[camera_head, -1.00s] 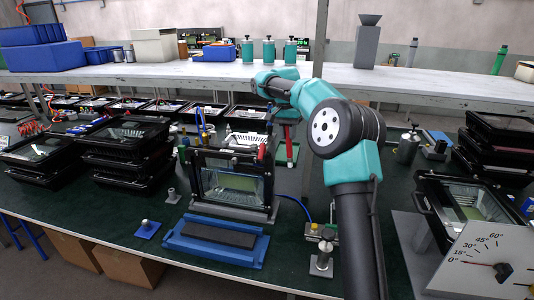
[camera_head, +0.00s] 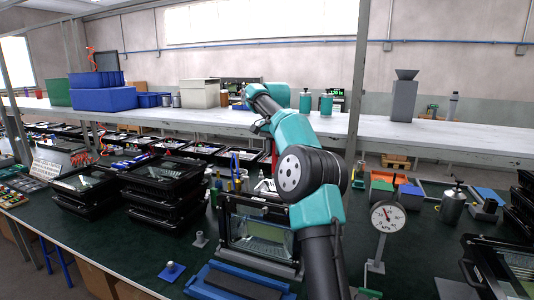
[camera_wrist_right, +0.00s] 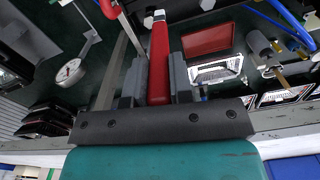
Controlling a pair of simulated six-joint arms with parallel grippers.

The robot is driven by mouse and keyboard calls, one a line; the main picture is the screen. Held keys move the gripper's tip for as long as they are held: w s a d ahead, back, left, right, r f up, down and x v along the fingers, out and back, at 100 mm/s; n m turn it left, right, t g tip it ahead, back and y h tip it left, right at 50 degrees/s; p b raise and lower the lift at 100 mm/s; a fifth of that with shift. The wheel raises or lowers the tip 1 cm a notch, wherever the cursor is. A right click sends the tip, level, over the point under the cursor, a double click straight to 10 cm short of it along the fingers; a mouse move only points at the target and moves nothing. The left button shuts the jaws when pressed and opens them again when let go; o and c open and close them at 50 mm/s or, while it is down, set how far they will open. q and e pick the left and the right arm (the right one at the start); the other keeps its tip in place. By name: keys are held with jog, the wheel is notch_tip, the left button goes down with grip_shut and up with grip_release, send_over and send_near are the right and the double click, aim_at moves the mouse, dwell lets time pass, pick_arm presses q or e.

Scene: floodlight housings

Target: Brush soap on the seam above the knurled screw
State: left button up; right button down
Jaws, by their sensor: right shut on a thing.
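My right gripper (camera_wrist_right: 160,72) is shut on a red handle (camera_wrist_right: 160,50), seen between its two grey fingers in the wrist view. A pale end shows beyond it. It looks like the brush, but its bristles cannot be made out. In the head view my right gripper (camera_head: 259,126) is high over the back of the bench, behind the floodlight housing and apart from it. The black-framed floodlight housing (camera_head: 258,232) stands upright with its glass facing forward, partly hidden by my right arm. The seam and the knurled screw are too small to tell. My left gripper is out of view.
A blue fixture with a dark pad (camera_head: 238,281) lies before the housing. Stacked black housings (camera_head: 160,190) stand at left. A round kPa gauge (camera_head: 388,216) stands at right. A grey shelf (camera_head: 345,124) crosses behind.

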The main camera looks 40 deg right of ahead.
jog(key=shift+s+d+f, duration=0.1)
jog(key=shift+f, duration=1.95)
